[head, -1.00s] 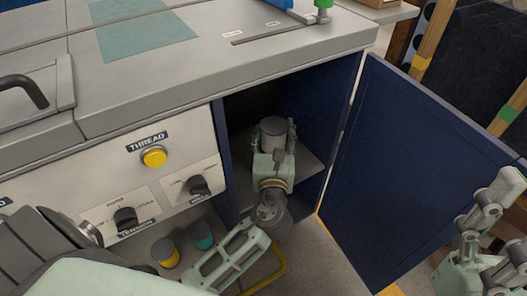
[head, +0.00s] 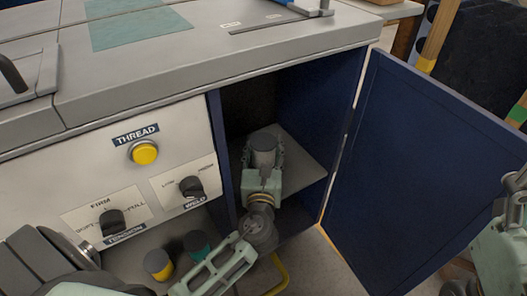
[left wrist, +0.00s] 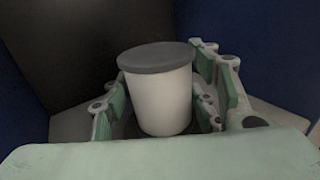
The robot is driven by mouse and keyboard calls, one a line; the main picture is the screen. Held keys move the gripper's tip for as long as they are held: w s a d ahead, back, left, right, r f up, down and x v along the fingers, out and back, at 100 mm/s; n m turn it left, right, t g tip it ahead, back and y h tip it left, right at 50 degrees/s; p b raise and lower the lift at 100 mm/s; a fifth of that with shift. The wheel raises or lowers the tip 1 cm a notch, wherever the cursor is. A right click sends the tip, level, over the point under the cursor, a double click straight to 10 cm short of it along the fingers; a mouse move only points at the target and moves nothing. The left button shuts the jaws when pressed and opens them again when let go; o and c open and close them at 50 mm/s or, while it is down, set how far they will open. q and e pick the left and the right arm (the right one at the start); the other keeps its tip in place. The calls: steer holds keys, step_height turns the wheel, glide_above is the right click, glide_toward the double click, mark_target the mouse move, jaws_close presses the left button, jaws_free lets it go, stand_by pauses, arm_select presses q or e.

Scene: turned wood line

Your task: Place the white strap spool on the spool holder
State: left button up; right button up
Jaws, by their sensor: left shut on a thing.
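The white spool (left wrist: 160,100), a pale cylinder with a grey top, stands upright between the fingers of my left gripper (left wrist: 160,118) in the left wrist view. In the head view the spool (head: 264,146) and the left gripper (head: 263,158) are inside the open cabinet, above or on its shelf (head: 300,172). My left gripper is shut on the spool. I cannot tell whether the spool's bottom touches the shelf. My right gripper (head: 510,205) is at the right edge, partly cut off, and its opening is unclear. I cannot make out the spool holder.
The blue cabinet door (head: 420,170) stands open to the right. A yellow cylinder (head: 158,264) and a teal cylinder (head: 196,246) stand below the control panel (head: 80,185), left of my left arm. The grey worktop (head: 200,70) lies above the cabinet.

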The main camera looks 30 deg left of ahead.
arm_select(q)
steer(key=shift+f, duration=0.1)
steer(key=o, duration=1.3)
